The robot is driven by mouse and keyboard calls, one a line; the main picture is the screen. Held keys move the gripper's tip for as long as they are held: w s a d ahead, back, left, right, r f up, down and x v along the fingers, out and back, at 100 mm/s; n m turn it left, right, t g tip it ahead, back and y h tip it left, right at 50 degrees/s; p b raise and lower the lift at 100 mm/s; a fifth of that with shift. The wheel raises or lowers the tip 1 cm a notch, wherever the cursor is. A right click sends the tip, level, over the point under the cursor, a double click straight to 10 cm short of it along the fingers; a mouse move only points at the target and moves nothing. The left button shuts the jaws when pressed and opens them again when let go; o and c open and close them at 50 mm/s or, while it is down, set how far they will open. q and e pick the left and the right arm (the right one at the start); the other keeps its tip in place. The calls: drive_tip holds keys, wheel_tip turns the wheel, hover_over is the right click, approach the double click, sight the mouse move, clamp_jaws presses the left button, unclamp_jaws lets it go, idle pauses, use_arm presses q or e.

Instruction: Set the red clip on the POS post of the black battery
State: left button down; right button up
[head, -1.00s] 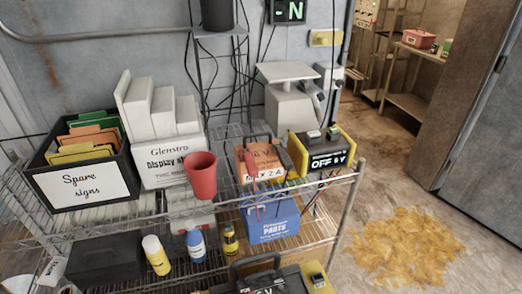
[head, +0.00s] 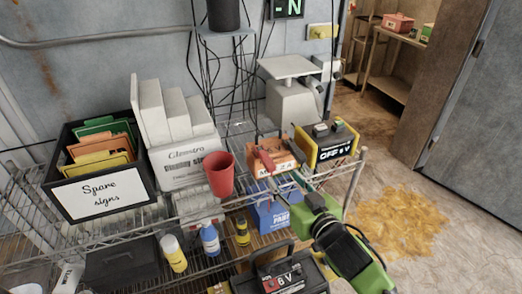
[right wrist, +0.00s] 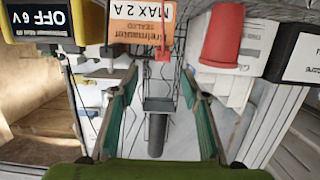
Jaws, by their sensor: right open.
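The red clip (head: 264,158) hangs at the front of the orange box marked MAX 2 A (head: 282,164) on the upper wire shelf. It also shows as a small red piece in the right wrist view (right wrist: 163,52). A black battery with a handle and a 6 V label (head: 284,280) stands low at the bottom edge of the head view; its POS post cannot be made out. My right gripper (head: 292,188) is open and empty, in front of and below the orange box. Its two green fingers (right wrist: 159,84) are spread apart in the wrist view. My left gripper is out of view.
A red cup (head: 219,174) stands left of the orange box. A yellow-black unit reading OFF 6 V (head: 328,148) stands right of it. A blue parts box (head: 268,217) and several bottles are below. A black sign bin (head: 100,190) is at left. Thin cables hang behind.

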sight(266, 156)
drive_tip(key=x, duration=0.4)
drive_tip(key=p+x, duration=0.1)
drive_tip(key=x, duration=0.3)
drive_tip(key=shift+w+a+r+p, duration=0.15)
drive_tip(key=shift+a+r+p, duration=0.05)
drive_tip(key=shift+a+p, duration=0.1)
drive_tip(key=shift+w+a+r, duration=0.1)
drive_tip(key=shift+w, duration=0.2)
drive_tip(key=p+x, duration=0.1)
drive_tip(key=x, duration=0.1)
drive_tip(key=p+x, duration=0.1)
drive_tip(key=shift+w+a+r, duration=0.25)
drive_tip(key=shift+w+a, duration=0.05)
drive_tip(key=shift+w, duration=0.1)
drive_tip(key=shift+w+a+f, duration=0.15)
drive_tip(key=shift+w+f, duration=0.05)
drive_tip(key=shift+w, duration=0.15)
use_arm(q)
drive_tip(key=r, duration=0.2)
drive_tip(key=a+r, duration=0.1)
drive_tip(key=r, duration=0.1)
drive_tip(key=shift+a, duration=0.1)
use_arm(e)
clamp_jaws()
